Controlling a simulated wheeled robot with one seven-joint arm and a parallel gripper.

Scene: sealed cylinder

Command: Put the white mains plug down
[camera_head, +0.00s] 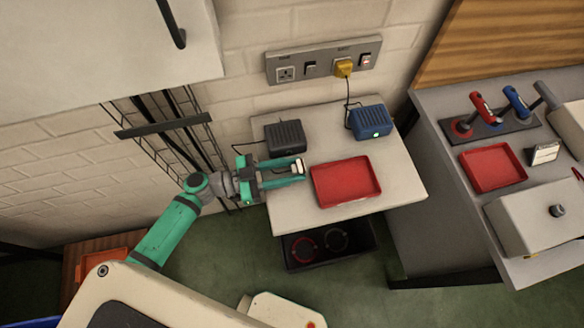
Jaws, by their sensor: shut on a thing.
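The white mains plug (299,166) is between the fingertips of my gripper (297,172), which is shut on it. The gripper points right, over the left part of a pale table (300,206). It is just left of an empty red tray (347,181) on that table. I cannot tell how high the plug is above the tabletop. A dark cable runs from the black box (285,138) behind the gripper toward the left, and its far end is hidden by the gripper.
A grey wall socket panel (324,62) holds a yellow plug (343,68) wired to a blue box (370,122). A black tray (330,243) is below the table. On the right bench are another red tray (493,167), red and blue handles, and a grey box (541,216).

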